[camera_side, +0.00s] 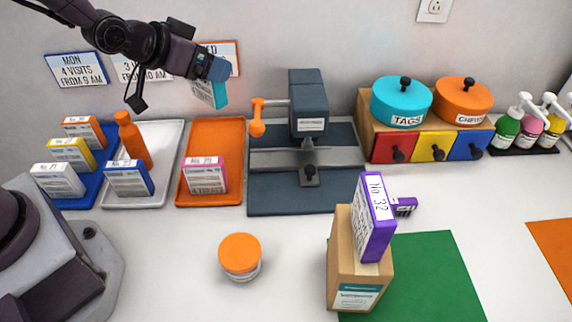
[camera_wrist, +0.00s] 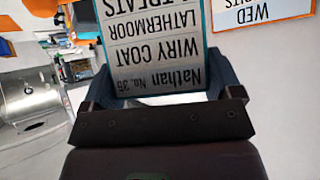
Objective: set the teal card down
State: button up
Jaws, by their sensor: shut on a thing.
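The teal card (camera_side: 209,93) is held in my gripper (camera_side: 217,70), above and behind the trays, near the wall. In the wrist view the card (camera_wrist: 152,45) fills the space between the fingers (camera_wrist: 162,88) and its print reads upside down: Nathan No. 35, Wiry Coat, Lathermoor. My gripper is shut on its edge, and the card is clear of every surface. Below are a blue tray (camera_side: 77,202) with several cards, a white tray (camera_side: 172,140) with a blue card (camera_side: 129,178) and an orange bottle (camera_side: 134,142), and an orange tray (camera_side: 215,135) with a pink card (camera_side: 205,175).
A dark press (camera_side: 309,105) with an orange-knobbed lever stands right of the orange tray. A wooden holder (camera_side: 343,275) bears a purple card (camera_side: 373,218) at the edge of a green mat (camera_side: 435,280). An orange-lidded jar (camera_side: 239,255) stands in front. Day signs (camera_side: 77,69) hang on the wall.

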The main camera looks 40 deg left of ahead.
notch_tip(320, 180, up, 5)
jog(key=w+d+m+g+h, duration=0.1)
jog(key=w+d+m+h, duration=0.3)
jog(key=d, duration=0.6)
jog(key=w+d+m+g+h, duration=0.1)
jog(key=w+d+m+h, duration=0.4)
jog(key=d, duration=0.6)
jog(key=d+m+g+h, duration=0.2)
jog(key=d+m+g, duration=0.7)
jog(key=d, duration=1.3)
jog(key=f, duration=2.2)
jog(key=shift+w, duration=0.2)
